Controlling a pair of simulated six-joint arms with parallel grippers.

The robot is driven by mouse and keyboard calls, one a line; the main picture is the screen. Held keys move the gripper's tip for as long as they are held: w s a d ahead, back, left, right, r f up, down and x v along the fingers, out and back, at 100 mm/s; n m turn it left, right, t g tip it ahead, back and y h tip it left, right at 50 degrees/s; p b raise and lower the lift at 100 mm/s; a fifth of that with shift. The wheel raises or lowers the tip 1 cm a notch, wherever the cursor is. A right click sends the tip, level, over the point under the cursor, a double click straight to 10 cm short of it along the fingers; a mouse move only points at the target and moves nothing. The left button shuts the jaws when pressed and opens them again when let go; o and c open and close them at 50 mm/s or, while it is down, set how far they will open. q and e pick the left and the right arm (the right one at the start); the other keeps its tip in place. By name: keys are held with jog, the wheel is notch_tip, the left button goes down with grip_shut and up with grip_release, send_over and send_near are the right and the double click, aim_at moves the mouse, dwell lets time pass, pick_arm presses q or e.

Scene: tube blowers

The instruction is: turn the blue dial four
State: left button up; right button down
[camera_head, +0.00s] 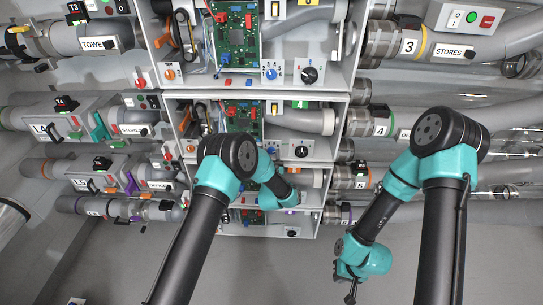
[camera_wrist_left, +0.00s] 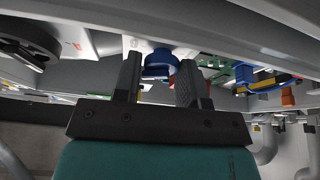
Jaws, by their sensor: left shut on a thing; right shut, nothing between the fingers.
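In the left wrist view a blue dial (camera_wrist_left: 158,66) on a pale panel sits between the two dark fingers of my left gripper (camera_wrist_left: 160,72), which is shut on it. In the head view my left arm covers the middle of the cabinets, and its fingers are hidden. Blue dials show on the top cabinet (camera_head: 271,73) and the second cabinet (camera_head: 270,151); I cannot tell from the head view which dial is held. My right gripper (camera_head: 351,291) is shut and empty, low at centre right, away from the cabinets.
Black dials (camera_head: 310,74) stand right of the blue ones; a large black knob (camera_wrist_left: 30,41) is at the left in the wrist view. Shelf edges border the panels. Pipes (camera_head: 455,45) run on both sides. The grey floor (camera_head: 300,270) below is clear.

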pick_arm(q)
jog(key=shift+n+y, duration=0.4)
jog(key=shift+n, duration=0.3)
jog(key=shift+n+g+y, duration=0.45)
jog(key=shift+n+y, duration=0.75)
jog(key=shift+n, duration=1.25)
jog(key=shift+n+g+y, duration=0.45)
jog(key=shift+n+y, duration=0.75)
jog(key=shift+n, duration=1.25)
jog(key=shift+s+f, duration=0.1)
jog(key=shift+f, duration=0.05)
jog(key=o, duration=0.8)
jog(key=shift+c, duration=0.2)
jog(key=shift+o, duration=0.6)
jog(key=shift+d+r, duration=0.1)
jog(key=shift+r, duration=0.1)
